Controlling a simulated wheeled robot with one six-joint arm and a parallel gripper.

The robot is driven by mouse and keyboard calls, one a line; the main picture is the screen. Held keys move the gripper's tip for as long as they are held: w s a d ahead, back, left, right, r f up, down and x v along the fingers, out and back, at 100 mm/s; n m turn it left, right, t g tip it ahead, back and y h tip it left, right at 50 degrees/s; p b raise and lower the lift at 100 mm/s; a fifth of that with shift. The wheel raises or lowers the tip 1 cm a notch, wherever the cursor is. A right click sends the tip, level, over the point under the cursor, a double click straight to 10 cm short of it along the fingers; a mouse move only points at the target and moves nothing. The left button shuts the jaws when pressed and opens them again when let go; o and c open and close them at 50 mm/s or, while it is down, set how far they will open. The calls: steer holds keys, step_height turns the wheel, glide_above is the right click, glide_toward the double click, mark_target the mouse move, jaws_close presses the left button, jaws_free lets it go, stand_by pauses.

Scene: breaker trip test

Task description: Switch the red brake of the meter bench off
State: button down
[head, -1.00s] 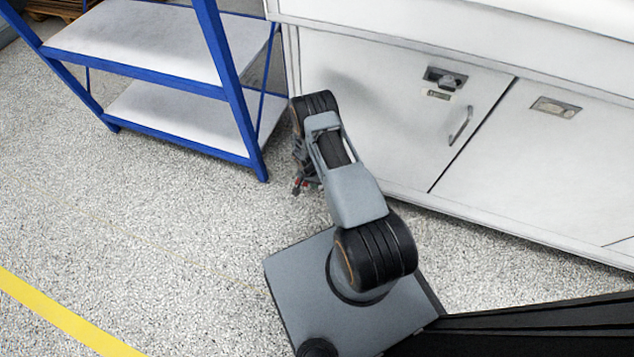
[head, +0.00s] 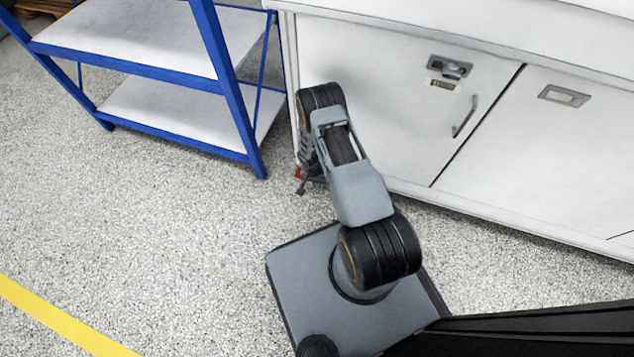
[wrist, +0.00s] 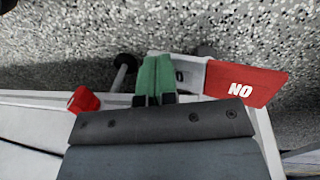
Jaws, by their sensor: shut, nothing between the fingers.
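The red brake (wrist: 248,84) is a flat pedal at the right of the wrist view. Its white lettering appears as "NO", which is "ON" upside down. A grey-white part (wrist: 188,73) with a dark letter joins its left side and is partly hidden by my fingers. My gripper (wrist: 156,78) is shut and empty, its two green fingertips together over that grey-white part. Whether they touch it cannot be told. In the head view, a small red patch (head: 298,172) shows beside my wrist at the bench's lower left corner; my arm hides most of that spot.
The white meter bench (head: 380,110) stands behind my arm. A smaller red block (wrist: 83,100) and a dark caster (wrist: 122,70) are at the left of the wrist view. A blue shelf rack (head: 232,110) stands left of the bench. Speckled floor (head: 150,220) is clear in front.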

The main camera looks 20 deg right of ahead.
steer(key=shift+s+d+f+b, duration=0.1)
steer(key=shift+d+f+b, duration=0.05)
steer(key=shift+f+b, duration=0.15)
stand_by(0.4)
steer(key=shift+r, duration=0.1)
step_height(320, 180, up, 14)
steer(key=s+d+p, duration=0.2)
steer(key=d+p, duration=0.1)
steer(key=p, duration=0.3)
steer(key=shift+s+p, duration=0.3)
steer(key=shift+p, duration=0.05)
steer(key=shift+f, duration=0.2)
